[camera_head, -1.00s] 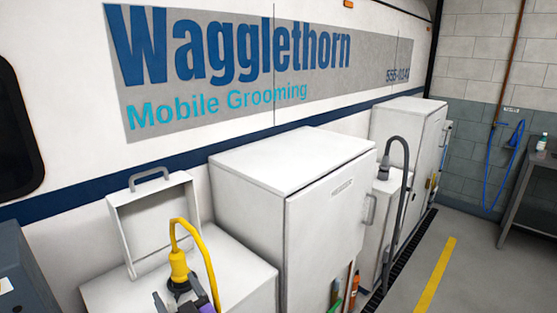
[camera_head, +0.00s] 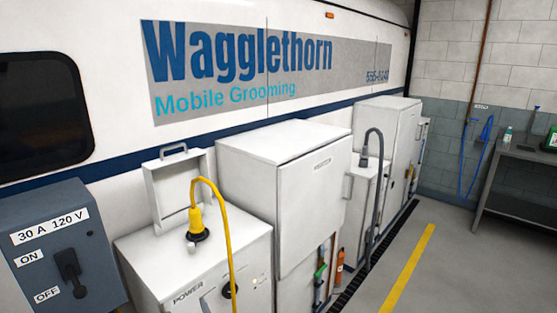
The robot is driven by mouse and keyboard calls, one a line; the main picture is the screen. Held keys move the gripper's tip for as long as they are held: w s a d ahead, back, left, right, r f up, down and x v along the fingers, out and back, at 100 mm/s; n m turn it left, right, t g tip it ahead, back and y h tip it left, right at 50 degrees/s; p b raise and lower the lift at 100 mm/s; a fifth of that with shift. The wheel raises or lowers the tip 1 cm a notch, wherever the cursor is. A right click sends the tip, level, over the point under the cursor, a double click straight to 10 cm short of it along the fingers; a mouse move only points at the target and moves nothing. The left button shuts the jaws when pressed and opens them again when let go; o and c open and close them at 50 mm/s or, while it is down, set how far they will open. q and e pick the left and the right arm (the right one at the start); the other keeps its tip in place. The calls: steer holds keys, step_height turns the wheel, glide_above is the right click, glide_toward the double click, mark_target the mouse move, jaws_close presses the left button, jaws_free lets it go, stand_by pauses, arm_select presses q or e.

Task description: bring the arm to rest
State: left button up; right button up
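Neither of my grippers nor my arms shows in the head view. A yellow plug (camera_head: 196,219) with a dark base stands upright on top of the white cabinet marked POWER (camera_head: 135,258). Its yellow cable (camera_head: 228,222) arches up and then hangs down over the cabinet's front. A raised white lid (camera_head: 165,190) with a grey handle stands open behind the plug. How far the plug is seated cannot be told.
A grey switch box (camera_head: 105,272) marked 30 A 120 V, ON and OFF stands at the left, its black lever (camera_head: 71,273) hanging low. A taller white cabinet (camera_head: 312,215) stands right of the plug. A metal table (camera_head: 525,155) is far right. Floor (camera_head: 450,270) is clear at the right.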

arm_select(q)
steer(key=s+d+f+m+g+h, duration=0.1)
steer(key=s+d+f+g+h, duration=0.15)
steer(key=f, duration=0.45)
steer(key=s+d+f+m+g+h, duration=0.1)
steer(key=d+f+h, duration=0.15)
steer(key=f, duration=0.55)
steer(key=s+d+f+m+g+h, duration=0.1)
steer(key=s+f+g+h, duration=0.15)
steer(key=f, duration=0.45)
steer(key=s+d+f+g+h, duration=0.2)
steer(key=s+f, duration=0.4)
steer(key=s, duration=0.3)
steer(key=s+d+f+m+g+h, duration=0.1)
steer(key=s+d+f+g+h, duration=0.2)
steer(key=s+f+g, duration=0.3)
steer(key=s+d+f, duration=0.1)
steer(key=s, duration=0.3)
steer(key=shift+d+f+g, duration=0.2)
steer(key=shift+d+g, duration=0.1)
steer(key=shift+c, duration=0.4)
